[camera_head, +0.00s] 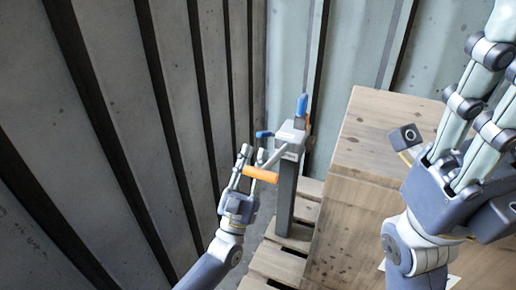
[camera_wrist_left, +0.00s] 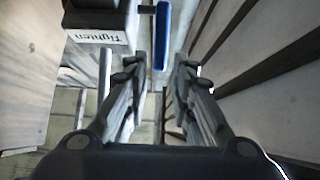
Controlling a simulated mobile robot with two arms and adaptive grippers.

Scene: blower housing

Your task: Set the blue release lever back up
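A grey tool head (camera_head: 291,138) sits on top of an upright grey post (camera_head: 285,200). A blue-tipped lever (camera_head: 264,134) sticks out to its left, roughly level. A second blue grip (camera_head: 302,105) stands upright on top; I cannot tell for sure which is the release lever. An orange handle (camera_head: 260,175) reaches out at the front. My left gripper (camera_head: 253,154) is open, just below the left blue lever. In the left wrist view, a blue bar (camera_wrist_left: 162,35) lies ahead between the open fingers (camera_wrist_left: 158,75), apparently untouched. My right gripper (camera_head: 480,100) is large at the right, its fingertips partly cut off.
A wooden crate (camera_head: 375,150) stands right of the post, beneath my right arm. A pallet (camera_head: 275,262) lies under the post. Corrugated metal walls (camera_head: 120,130) close off the left and back. A label reading "Tighten" (camera_wrist_left: 100,37) is on the housing, left of the blue bar.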

